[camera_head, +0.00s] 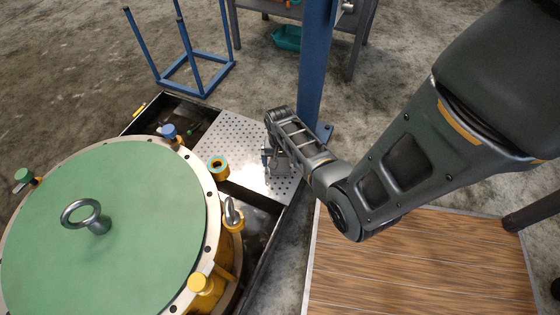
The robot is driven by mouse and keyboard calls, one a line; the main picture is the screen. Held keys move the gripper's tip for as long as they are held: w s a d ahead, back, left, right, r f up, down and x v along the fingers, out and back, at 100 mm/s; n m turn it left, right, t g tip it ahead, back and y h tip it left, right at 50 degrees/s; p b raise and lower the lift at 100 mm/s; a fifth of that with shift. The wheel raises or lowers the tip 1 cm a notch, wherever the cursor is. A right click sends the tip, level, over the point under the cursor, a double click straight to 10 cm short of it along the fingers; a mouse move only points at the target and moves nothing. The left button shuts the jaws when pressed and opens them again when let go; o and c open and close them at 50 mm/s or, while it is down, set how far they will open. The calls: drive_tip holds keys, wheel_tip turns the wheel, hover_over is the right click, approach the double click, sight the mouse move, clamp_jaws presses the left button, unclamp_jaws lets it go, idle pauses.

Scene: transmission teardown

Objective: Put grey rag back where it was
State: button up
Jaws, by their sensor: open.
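My gripper (275,166) is at the end of my arm, over the right part of a perforated metal plate (230,144). Its jaws are open. It is small here, and my wrist partly covers the space around it. I cannot make out a grey rag for certain in this view. A small grey shape among the fingers cannot be told apart from the gripper itself.
A large round housing with a green cover (135,190) and a lifting eye (80,212) fills the left. A teal-and-orange ring (218,168) lies on the plate. A blue post (314,70) stands close behind my wrist. A wooden-topped surface (420,265) is at lower right.

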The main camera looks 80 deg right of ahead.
sight(280, 164)
wheel_tip(280, 164, up, 10)
drive_tip(key=p, duration=0.4)
drive_tip(key=s+a+r+n+t+h, duration=0.2)
drive_tip(key=a+r+n+t, duration=0.15)
drive_tip(key=a, duration=0.55)
drive_tip(key=s+a+r+n+t+h, duration=0.25)
drive_tip(key=a+r+n, duration=0.2)
drive_tip(key=a, duration=0.45)
drive_tip(key=s+a+r+n+t+y, duration=0.1)
drive_tip(key=a+r+n+t, duration=0.1)
drive_tip(key=r, duration=0.7)
drive_tip(key=s+a+r+n+t+y, duration=0.2)
drive_tip(key=a+r, duration=0.4)
drive_tip(key=r, duration=0.3)
drive_tip(key=s+a+r+n+t+y, duration=0.1)
drive_tip(key=a+r+n+t, duration=0.3)
drive_tip(key=r, duration=0.5)
drive_tip(key=shift+s+a+t, duration=0.35)
drive_tip(key=shift+s+t, duration=0.15)
drive_tip(key=shift+s, duration=0.2)
drive_tip(key=shift+y, duration=0.25)
